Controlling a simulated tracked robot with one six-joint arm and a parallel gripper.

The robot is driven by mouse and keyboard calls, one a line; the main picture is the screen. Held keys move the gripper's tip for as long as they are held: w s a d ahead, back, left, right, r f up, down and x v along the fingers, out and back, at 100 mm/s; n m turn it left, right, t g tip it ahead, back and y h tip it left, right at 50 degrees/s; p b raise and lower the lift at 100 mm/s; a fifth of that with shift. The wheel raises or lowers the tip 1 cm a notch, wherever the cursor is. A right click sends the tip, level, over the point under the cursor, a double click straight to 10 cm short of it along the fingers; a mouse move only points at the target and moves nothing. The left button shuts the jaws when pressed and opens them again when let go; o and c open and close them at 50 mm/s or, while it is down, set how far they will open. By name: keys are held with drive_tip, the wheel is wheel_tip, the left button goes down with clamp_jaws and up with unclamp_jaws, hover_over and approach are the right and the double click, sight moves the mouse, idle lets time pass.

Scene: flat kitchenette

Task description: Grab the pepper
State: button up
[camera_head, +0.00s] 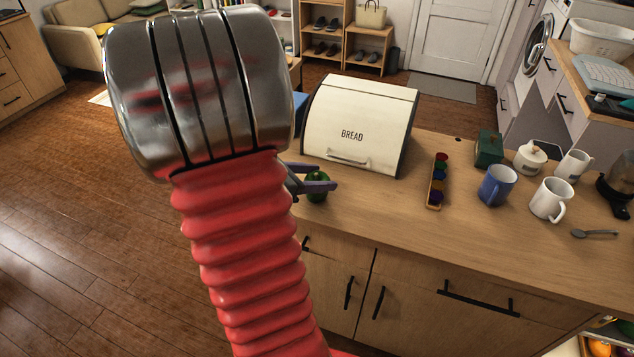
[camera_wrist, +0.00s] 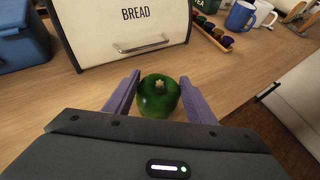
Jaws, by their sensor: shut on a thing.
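The green pepper (camera_wrist: 158,97) sits upright on the wooden counter, between the two purple fingers of my gripper (camera_wrist: 160,92) in the wrist view. In the head view the pepper (camera_head: 317,187) shows partly behind the fingers of my gripper (camera_head: 318,186), near the counter's left front edge. The fingers are shut on the pepper, one on each side. The pepper's lower part is hidden by the gripper body in the wrist view. I cannot tell whether it still touches the counter.
A cream bread box (camera_head: 360,125) stands just behind the pepper. A blue box (camera_wrist: 22,40) is to its left. A tray of coloured capsules (camera_head: 437,181), a blue mug (camera_head: 496,186), a white mug (camera_head: 551,200) and a spoon (camera_head: 594,233) are to the right. Bare counter lies between.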

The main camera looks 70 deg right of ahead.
drive_tip(key=shift+r, duration=0.1)
wheel_tip(320, 180, up, 10)
drive_tip(key=shift+f, duration=0.1)
idle(0.4)
idle(0.4)
